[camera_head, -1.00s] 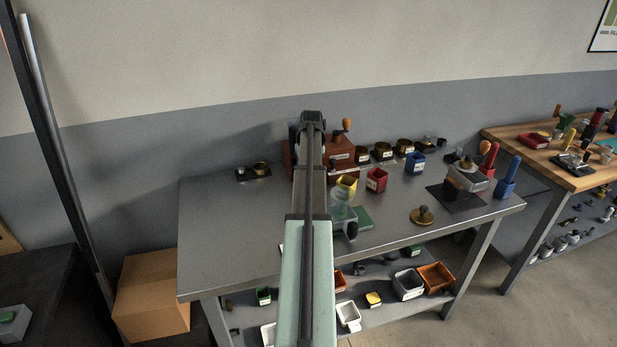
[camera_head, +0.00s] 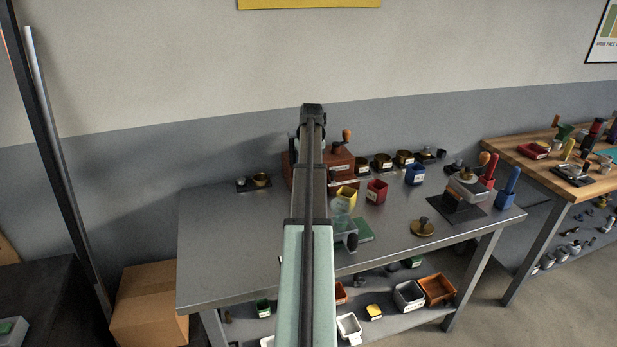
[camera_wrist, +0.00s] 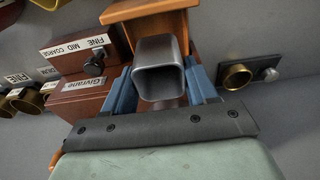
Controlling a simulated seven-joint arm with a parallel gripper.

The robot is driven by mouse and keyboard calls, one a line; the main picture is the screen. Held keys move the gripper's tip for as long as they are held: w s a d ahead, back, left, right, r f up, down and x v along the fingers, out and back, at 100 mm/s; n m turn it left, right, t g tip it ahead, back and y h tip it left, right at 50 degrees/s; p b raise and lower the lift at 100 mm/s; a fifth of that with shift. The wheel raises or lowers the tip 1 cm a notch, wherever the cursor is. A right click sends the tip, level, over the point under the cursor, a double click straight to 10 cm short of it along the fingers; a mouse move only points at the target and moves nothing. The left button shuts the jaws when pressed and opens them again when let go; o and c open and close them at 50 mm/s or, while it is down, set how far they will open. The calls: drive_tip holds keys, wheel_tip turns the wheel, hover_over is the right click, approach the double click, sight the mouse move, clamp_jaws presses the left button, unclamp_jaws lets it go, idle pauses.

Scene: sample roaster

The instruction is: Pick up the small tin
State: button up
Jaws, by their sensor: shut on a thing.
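The small tin (camera_wrist: 158,50) is a grey metal, square open-mouthed tin with rounded corners in the middle of the wrist view. My gripper (camera_wrist: 162,82) has its blue fingers on the left and right sides of the tin and is shut on it. The tin's mouth faces the wrist camera. In the head view my own arm hides the fingers and the tin. I cannot tell whether the tin touches what is beneath it.
A red-brown grinder (camera_wrist: 88,60) with setting and name labels is close on the left. An orange-brown wooden part (camera_wrist: 150,22) is just beyond the tin. A brass ring (camera_wrist: 237,76) lies right. The grey metal table (camera_head: 235,240) is clear at its left front.

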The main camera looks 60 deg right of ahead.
wheel_tip(320, 180, up, 21)
drive_tip(key=s+d+f+m, duration=0.1)
drive_tip(key=s+d, duration=0.2)
drive_tip(key=s, duration=0.5)
drive_tip(key=s+a+f+m, duration=0.1)
drive_tip(key=s+f+m, duration=0.1)
drive_tip(key=s+f, duration=0.6)
drive_tip(key=s+a+f+m, duration=0.1)
drive_tip(key=s+f, duration=0.4)
drive_tip(key=s, duration=0.7)
drive_tip(key=shift+s+a+f+n, duration=0.4)
drive_tip(key=shift+a+f+n, duration=0.3)
drive_tip(key=shift+f, duration=1.7)
drive_tip(key=shift+s+a+f+n, duration=0.4)
drive_tip(key=shift+a+f+n, duration=0.35)
drive_tip(key=shift+f, duration=1.65)
drive_tip(key=shift+s+a+f+n, duration=0.5)
drive_tip(key=shift+a+f, duration=0.3)
drive_tip(key=shift+f, duration=1.6)
drive_tip(key=shift+w+f, duration=0.1)
